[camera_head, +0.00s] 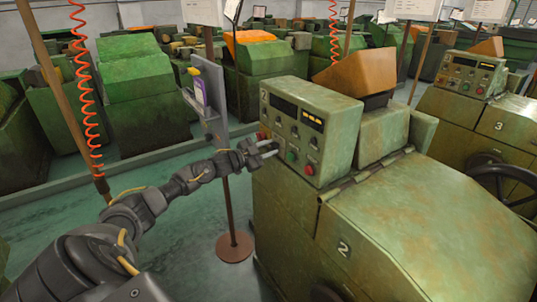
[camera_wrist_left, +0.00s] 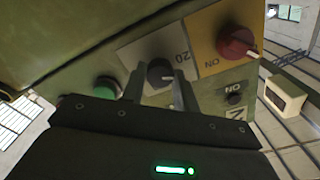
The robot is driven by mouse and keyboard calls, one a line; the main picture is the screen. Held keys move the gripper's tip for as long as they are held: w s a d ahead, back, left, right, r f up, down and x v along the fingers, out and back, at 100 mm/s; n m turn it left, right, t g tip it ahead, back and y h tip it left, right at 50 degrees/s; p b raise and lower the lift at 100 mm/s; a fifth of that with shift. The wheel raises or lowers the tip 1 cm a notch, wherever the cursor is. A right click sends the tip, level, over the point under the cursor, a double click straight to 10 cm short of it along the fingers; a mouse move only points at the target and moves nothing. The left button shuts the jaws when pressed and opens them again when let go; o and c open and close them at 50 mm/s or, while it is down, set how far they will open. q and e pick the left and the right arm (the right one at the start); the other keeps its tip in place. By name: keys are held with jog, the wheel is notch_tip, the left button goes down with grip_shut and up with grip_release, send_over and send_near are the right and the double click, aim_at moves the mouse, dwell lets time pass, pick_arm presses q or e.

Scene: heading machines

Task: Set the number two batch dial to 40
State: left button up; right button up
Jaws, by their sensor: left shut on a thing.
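The number two machine (camera_head: 330,215) is green, with a "2" on its front and on its control box (camera_head: 322,110). My left gripper (camera_head: 268,148) is at the lower left of that box's panel. In the left wrist view, a small black dial (camera_wrist_left: 159,72) with a white pointer mark sits on a pale plate. A "20" is printed beside it; other scale numbers are hidden or unreadable. My left gripper (camera_wrist_left: 158,92) is shut on this dial, one finger on each side. The mark points toward the right of the picture. My right gripper is not in view.
A red knob (camera_wrist_left: 237,42) on a yellow plate marked "ON" and a green button (camera_wrist_left: 107,88) flank the dial closely. The panel also has a lit display (camera_head: 312,121). A post with a sign plate (camera_head: 205,92) stands left of the machine. The number three machine (camera_head: 490,130) stands right.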

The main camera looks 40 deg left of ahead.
pick_arm(q)
jog(key=m+b, duration=0.3)
jog(key=shift+f+m, duration=0.25)
jog(key=shift+m, duration=0.15)
jog(key=shift+r+m+b, duration=0.2)
jog(key=shift+m+b, duration=1.3)
jog(key=shift+m, duration=0.2)
jog(key=o, duration=1)
jog(key=shift+s+a+f, duration=0.1)
jog(key=shift+s+a, duration=0.05)
jog(key=shift+s, duration=0.3)
jog(key=shift+b+v, duration=1.35)
jog(key=shift+v, duration=3.55)
